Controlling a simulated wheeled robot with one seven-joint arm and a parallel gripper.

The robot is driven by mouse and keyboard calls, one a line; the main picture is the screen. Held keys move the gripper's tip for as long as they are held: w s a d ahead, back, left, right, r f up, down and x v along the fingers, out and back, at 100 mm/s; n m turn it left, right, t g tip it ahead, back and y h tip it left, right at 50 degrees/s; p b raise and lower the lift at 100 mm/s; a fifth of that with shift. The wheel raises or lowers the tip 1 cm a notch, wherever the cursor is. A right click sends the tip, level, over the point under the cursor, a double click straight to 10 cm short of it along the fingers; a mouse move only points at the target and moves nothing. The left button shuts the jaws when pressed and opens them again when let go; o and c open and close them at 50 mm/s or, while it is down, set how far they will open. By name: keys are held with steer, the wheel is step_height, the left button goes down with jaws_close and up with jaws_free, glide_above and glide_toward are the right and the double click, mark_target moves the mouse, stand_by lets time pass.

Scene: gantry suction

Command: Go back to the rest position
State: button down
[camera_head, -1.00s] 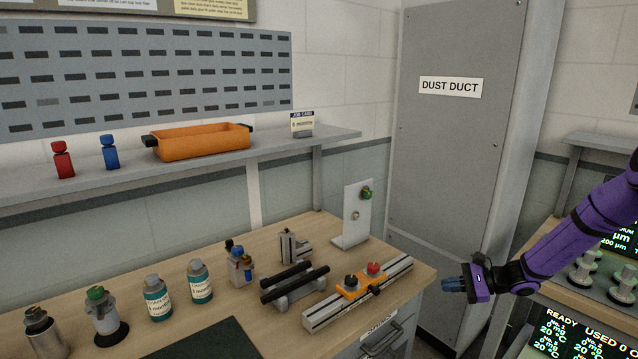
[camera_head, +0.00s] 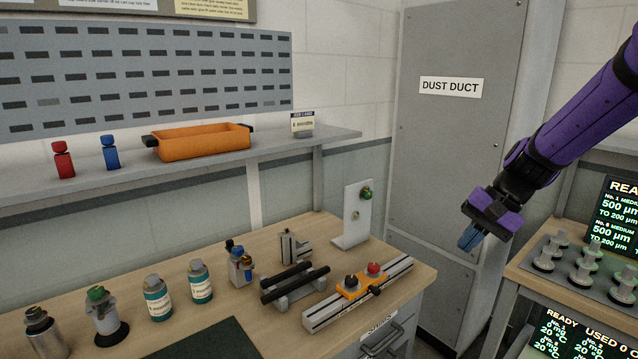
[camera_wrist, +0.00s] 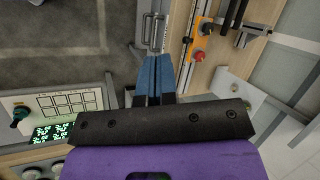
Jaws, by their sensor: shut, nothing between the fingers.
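My gripper (camera_head: 468,238) is purple with blue fingers. In the head view it hangs in the air right of the workbench, in front of the grey dust duct, with its fingers pointing down and to the left. In the wrist view the blue fingers (camera_wrist: 155,75) lie side by side, shut, with nothing between them. No object is in contact with it.
The wooden workbench (camera_head: 270,225) holds a rail with an orange carriage (camera_head: 360,286), bottles and fittings. An orange bin (camera_head: 203,142) sits on the shelf. The dust duct (camera_head: 445,150) stands behind my gripper. Lit displays (camera_head: 620,230) and a side table with pale fittings (camera_head: 560,255) stand at right.

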steer(key=s+r+n+t+h, duration=0.1)
steer(key=s+r+n+h, duration=0.1)
steer(key=s+r, duration=0.2)
steer(key=s+d+r+n+t+h, duration=0.1)
steer(key=s+r+n+t+h, duration=0.1)
steer(key=s, duration=0.9)
steer(key=s+r+n+t+h, duration=0.1)
steer(key=s+r, duration=0.4)
steer(key=s, duration=0.3)
steer(key=shift+d+r+n+t+h, duration=0.35)
steer(key=shift+d+n+t+h, duration=0.05)
